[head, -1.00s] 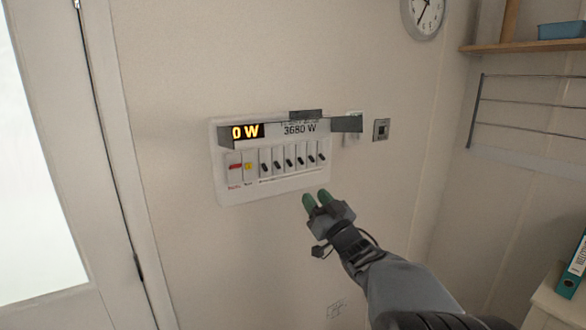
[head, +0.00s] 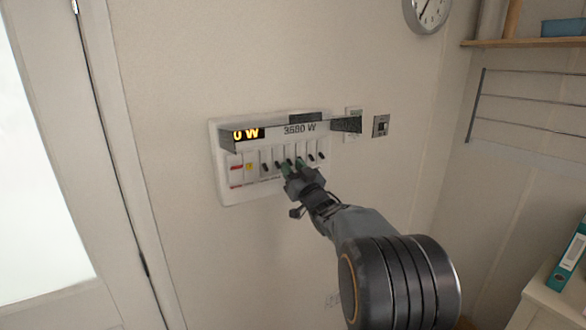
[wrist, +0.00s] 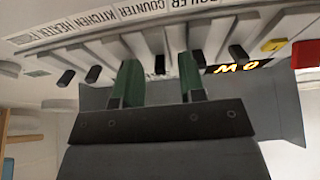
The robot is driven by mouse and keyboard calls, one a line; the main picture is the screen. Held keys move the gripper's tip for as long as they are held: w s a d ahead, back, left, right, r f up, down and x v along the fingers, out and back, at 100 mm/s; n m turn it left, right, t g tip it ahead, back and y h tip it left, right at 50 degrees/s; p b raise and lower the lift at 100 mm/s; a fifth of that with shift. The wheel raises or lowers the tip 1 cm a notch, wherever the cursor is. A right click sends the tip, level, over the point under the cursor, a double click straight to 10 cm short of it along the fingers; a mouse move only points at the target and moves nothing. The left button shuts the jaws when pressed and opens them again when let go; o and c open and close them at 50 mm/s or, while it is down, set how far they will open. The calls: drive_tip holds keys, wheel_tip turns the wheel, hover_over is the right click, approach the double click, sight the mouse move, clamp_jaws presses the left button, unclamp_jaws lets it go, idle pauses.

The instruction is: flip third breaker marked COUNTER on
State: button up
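The white breaker panel (head: 228,192) is on the wall, with a row of black-levered breakers. Its display (head: 248,134) reads 0 W. In the wrist view the panel appears upside down, with the COUNTER label (wrist: 138,10) readable. The third breaker's black lever (wrist: 159,65) shows between my green fingertips. My gripper (head: 293,167) is open at the row, also in the wrist view (wrist: 159,80), fingers apart on either side of that lever. I cannot tell whether they touch it. The fingers hide parts of the neighbouring breakers. Which way the lever is set is unclear.
A clear cover (head: 345,125) projects above the breakers, close over my fingers. A red switch (head: 236,168) and a yellow-marked one (head: 250,167) sit at the left end of the row. A wall switch (head: 381,126) is to the right.

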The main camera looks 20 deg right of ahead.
sight(288, 159)
clamp_jaws()
idle(0.4)
drive_tip(key=g+p, duration=0.1)
drive_tip(key=p, duration=0.1)
drive_tip(key=r+g+p, duration=0.1)
drive_tip(key=p, duration=0.1)
drive_tip(key=shift+s+r+h, duration=0.15)
drive_tip(key=shift+r+h, duration=0.15)
drive_tip(key=g+p, duration=0.1)
drive_tip(key=p, duration=0.3)
drive_tip(key=shift+s+r+g, duration=0.1)
drive_tip(key=shift+r+g, duration=0.3)
drive_tip(key=shift+r+g+p, duration=0.1)
drive_tip(key=shift+g+p, duration=0.2)
drive_tip(key=shift+p, duration=0.3)
drive_tip(key=shift+g+h+p, duration=0.3)
drive_tip(key=shift+g+p, duration=0.2)
drive_tip(key=shift+g, duration=0.5)
drive_tip(key=shift+w+r+g, duration=0.1)
drive_tip(key=shift+r+g, duration=0.2)
drive_tip(key=shift+g, duration=0.75)
drive_tip(key=shift+w+r+g, duration=0.1)
drive_tip(key=shift+r+g, duration=0.2)
drive_tip(key=shift+g, duration=0.75)
drive_tip(key=shift+r+g, duration=0.1)
drive_tip(key=shift+g, duration=0.2)
